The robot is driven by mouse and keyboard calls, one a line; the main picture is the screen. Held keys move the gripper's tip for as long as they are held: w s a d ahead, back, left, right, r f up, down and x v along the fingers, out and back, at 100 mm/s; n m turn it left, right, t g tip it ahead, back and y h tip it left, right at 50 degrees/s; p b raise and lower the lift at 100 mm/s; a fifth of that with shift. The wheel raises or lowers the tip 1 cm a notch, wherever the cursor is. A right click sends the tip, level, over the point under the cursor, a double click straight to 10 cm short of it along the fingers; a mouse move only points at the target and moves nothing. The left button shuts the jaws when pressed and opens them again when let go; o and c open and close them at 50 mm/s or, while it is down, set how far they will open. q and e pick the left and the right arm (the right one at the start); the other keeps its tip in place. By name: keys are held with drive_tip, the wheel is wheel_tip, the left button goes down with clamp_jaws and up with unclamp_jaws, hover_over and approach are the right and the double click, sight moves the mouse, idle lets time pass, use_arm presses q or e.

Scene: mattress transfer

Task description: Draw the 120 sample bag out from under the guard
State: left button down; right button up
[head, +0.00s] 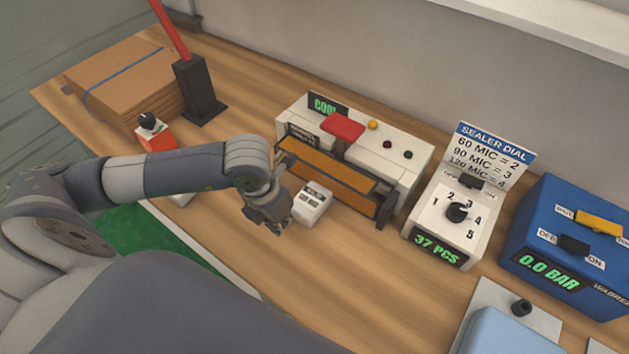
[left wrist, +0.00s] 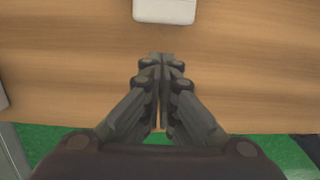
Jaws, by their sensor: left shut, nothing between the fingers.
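A small white block-like item (head: 313,203) with a dark label on top lies on the table at the front of the sealer (head: 408,160). I cannot read the label or tell for sure that it is the 120 sample bag. The sealer's long brown front bar (head: 325,168), perhaps the guard, lies just behind it. My left gripper (head: 279,224) is shut and empty, just left of the white item, apart from it. In the left wrist view the shut fingertips (left wrist: 161,58) point at a white item (left wrist: 165,10) at the top edge, with bare wood between.
A dial box (head: 430,225) reading 37 PCS and a blue machine (head: 572,240) reading 0.0 BAR stand to the right. Brown cardboard (head: 125,75), a black stand (head: 198,90) with a red lever and an orange box (head: 155,138) are at left.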

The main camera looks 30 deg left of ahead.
use_arm(q)
drive_tip(key=shift+w+a+r+p, duration=0.1)
drive_tip(key=shift+w+p, duration=0.1)
drive_tip(key=shift+w, duration=0.15)
drive_tip(key=shift+w+r+p, duration=0.1)
drive_tip(key=shift+w+p, duration=0.05)
drive_tip(key=shift+w, duration=0.15)
drive_tip(key=p, duration=0.4)
approach(312, 195)
drive_tip(key=f, duration=0.2)
drive_tip(key=w+f, duration=0.1)
drive_tip(key=f, duration=0.2)
drive_tip(key=shift+w+f, duration=0.15)
drive_tip(key=shift+w+d, duration=0.2)
drive_tip(key=shift+w, duration=0.1)
drive_tip(key=shift+f+p, duration=0.4)
drive_tip(key=shift+p, duration=0.25)
drive_tip(key=shift+f+b, duration=0.55)
drive_tip(key=shift+b, duration=0.1)
drive_tip(key=shift+s, duration=0.15)
drive_tip(key=shift+s+f, duration=0.1)
drive_tip(key=shift+s, duration=0.05)
